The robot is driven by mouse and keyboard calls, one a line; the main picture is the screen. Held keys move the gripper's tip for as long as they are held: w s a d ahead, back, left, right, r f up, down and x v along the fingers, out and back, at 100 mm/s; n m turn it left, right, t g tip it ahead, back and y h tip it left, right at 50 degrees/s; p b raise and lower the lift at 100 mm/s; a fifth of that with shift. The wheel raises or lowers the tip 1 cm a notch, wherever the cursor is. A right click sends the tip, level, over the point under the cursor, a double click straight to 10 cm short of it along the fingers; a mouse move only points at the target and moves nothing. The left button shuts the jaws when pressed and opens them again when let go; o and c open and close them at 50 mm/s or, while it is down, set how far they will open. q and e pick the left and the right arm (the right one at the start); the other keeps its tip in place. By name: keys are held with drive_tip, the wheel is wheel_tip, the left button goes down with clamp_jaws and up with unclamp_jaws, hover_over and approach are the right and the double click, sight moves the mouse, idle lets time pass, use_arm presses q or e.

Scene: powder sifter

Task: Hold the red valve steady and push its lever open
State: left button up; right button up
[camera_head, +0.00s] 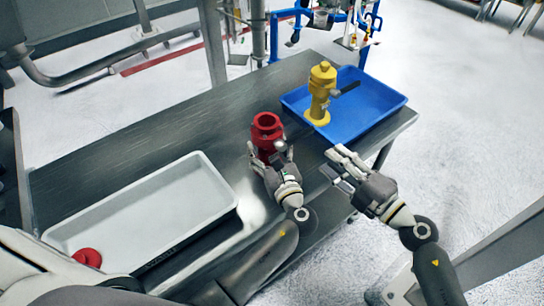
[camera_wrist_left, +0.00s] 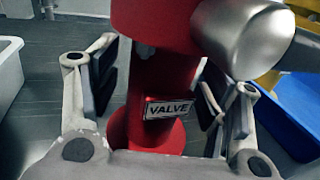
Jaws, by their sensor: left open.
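The red valve (camera_head: 267,125) stands upright on the metal table, left of the blue tray. In the left wrist view the red valve (camera_wrist_left: 160,80) has a VALVE label and stands between my open fingers, with gaps on both sides. My left gripper (camera_head: 270,157) is open around its body; no firm hold shows. A silver, rounded part, seemingly the lever (camera_wrist_left: 245,40), sticks out to the upper right in that view. My right gripper (camera_head: 337,163) is apart from the valve, to its right near the table's front edge, with its fingers spread and empty.
A blue tray (camera_head: 386,104) at the right holds a yellow valve (camera_head: 320,95) with a dark handle. A white tray (camera_head: 190,165) at the left holds a red round part (camera_head: 87,257). The metal table (camera_head: 190,105) is clear behind the white tray.

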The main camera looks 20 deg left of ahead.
use_arm(q)
drive_tip(key=shift+w+a, duration=0.1)
clamp_jaws()
use_arm(e)
drive_tip(key=c, duration=0.3)
drive_tip(key=shift+n, duration=0.5)
drive_tip(key=shift+c, duration=1.3)
drive_tip(key=shift+s+a+f+n, duration=0.1)
drive_tip(key=shift+a+f+n, duration=0.1)
drive_tip(key=shift+n, duration=0.5)
drive_tip(key=shift+c, duration=1.1)
drive_tip(key=shift+f+n+g+h, duration=0.2)
drive_tip(key=shift+n+g+h, duration=0.1)
drive_tip(key=shift+n, duration=0.9)
clamp_jaws()
drive_tip(key=f+n+h, duration=0.1)
drive_tip(key=n, duration=0.4)
drive_tip(key=f+n, duration=0.1)
drive_tip(key=n, duration=0.3)
drive_tip(key=d+f+n+g+h, duration=0.1)
drive_tip(key=n, duration=0.4)
drive_tip(key=shift+w+n+h, duration=0.2)
drive_tip(key=shift+n+h, duration=0.1)
